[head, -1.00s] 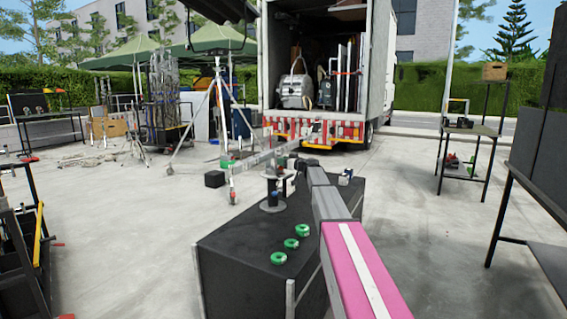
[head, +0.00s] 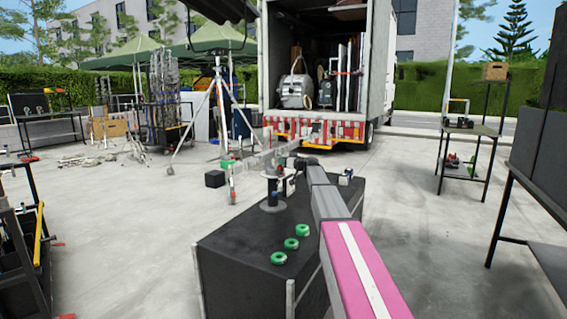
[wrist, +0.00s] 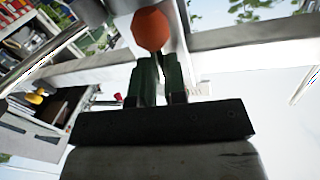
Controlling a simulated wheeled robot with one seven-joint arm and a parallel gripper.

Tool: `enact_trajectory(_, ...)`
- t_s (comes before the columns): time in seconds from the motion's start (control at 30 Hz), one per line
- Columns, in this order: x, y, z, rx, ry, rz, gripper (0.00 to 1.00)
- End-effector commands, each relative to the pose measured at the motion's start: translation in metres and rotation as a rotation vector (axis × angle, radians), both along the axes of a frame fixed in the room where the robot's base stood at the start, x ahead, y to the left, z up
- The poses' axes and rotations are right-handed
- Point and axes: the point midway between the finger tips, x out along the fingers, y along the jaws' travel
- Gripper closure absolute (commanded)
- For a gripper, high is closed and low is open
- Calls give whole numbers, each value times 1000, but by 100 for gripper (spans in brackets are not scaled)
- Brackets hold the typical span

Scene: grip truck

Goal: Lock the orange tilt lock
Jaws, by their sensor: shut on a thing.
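The orange tilt lock (wrist: 151,30) shows in the wrist view as a round orange knob at the tips of my gripper's dark green fingers. My gripper (wrist: 150,62) is shut on it, with the fingers close together. In the head view my gripper (head: 291,184) is at the far end of my arm, beside a stand head on the black case (head: 245,235). The orange knob is too small to make out there. A small blue knob (head: 272,197) sits on the stand's post. How far the lock is turned cannot be told.
A pale horizontal bar (head: 262,159) extends from the stand head. Several green rings (head: 291,244) lie on the case. An open truck (head: 384,60) stands behind, with a tripod (head: 218,95) to its left.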

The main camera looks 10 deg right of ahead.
Motion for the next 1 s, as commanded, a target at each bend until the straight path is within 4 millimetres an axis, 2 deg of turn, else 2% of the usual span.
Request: enact_trajectory(1.0,-16,12,20,555,767,-1,100)
